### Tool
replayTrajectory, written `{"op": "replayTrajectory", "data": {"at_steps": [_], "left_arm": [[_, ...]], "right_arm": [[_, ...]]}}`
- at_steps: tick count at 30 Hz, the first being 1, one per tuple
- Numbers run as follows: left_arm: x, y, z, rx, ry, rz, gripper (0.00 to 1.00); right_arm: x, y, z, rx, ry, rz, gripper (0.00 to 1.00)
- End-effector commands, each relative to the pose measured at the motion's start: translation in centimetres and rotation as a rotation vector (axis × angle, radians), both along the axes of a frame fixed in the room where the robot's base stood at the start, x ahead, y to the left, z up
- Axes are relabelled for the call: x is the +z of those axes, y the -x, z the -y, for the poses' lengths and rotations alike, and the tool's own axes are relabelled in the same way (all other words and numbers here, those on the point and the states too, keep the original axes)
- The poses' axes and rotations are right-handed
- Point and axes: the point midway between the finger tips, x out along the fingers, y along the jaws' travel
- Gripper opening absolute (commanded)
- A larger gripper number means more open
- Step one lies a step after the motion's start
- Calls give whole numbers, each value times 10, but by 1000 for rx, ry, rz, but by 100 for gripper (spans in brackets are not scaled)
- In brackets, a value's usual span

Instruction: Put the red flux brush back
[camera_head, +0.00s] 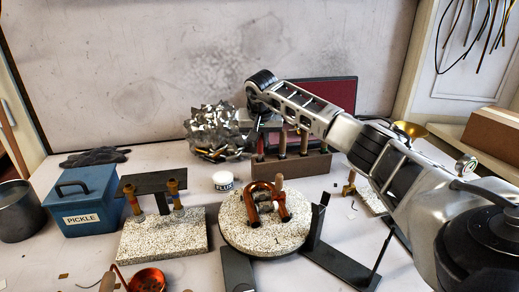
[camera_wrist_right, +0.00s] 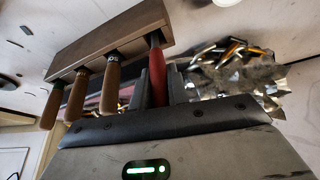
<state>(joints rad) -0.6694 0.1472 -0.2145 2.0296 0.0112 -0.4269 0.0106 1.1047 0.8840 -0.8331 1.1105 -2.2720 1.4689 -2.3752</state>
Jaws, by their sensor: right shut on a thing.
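The red flux brush (camera_wrist_right: 157,78) has a red handle and shows in the right wrist view between the two fingers of my right gripper (camera_wrist_right: 156,88), which is shut on it. The brush meets the wooden rack (camera_wrist_right: 110,38) at one end of its row; I cannot tell how deep it sits. In the head view my right gripper (camera_head: 262,122) is above the left end of the rack (camera_head: 290,166), partly hiding the brush. Several wooden-handled tools (camera_wrist_right: 113,72) stand in the rack's other places. My left gripper is not in view.
A pile of metal shavings (camera_head: 214,132) lies just left of the rack. A white flux jar (camera_head: 223,181) and a round speckled block (camera_head: 240,232) with copper tubing are in front. A blue pickle box (camera_head: 84,205) stands at left. A dark red panel (camera_head: 338,93) is behind.

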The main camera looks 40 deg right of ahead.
Motion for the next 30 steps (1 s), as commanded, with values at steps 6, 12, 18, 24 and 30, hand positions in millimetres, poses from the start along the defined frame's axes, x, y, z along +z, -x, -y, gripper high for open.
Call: {"op": "replayTrajectory", "data": {"at_steps": [6, 12, 18, 24, 30], "left_arm": [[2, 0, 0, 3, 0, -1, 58], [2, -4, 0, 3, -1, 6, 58], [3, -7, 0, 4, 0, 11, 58], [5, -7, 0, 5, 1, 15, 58], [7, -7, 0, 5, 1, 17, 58]], "right_arm": [[-30, 0, -1, 1, 0, -2, 0], [-31, 0, 0, 0, 0, 0, 0], [-33, 0, 0, 0, 1, -1, 36], [-33, 0, 0, 0, 1, -1, 38], [-25, 1, -1, 0, 1, 2, 38]]}}
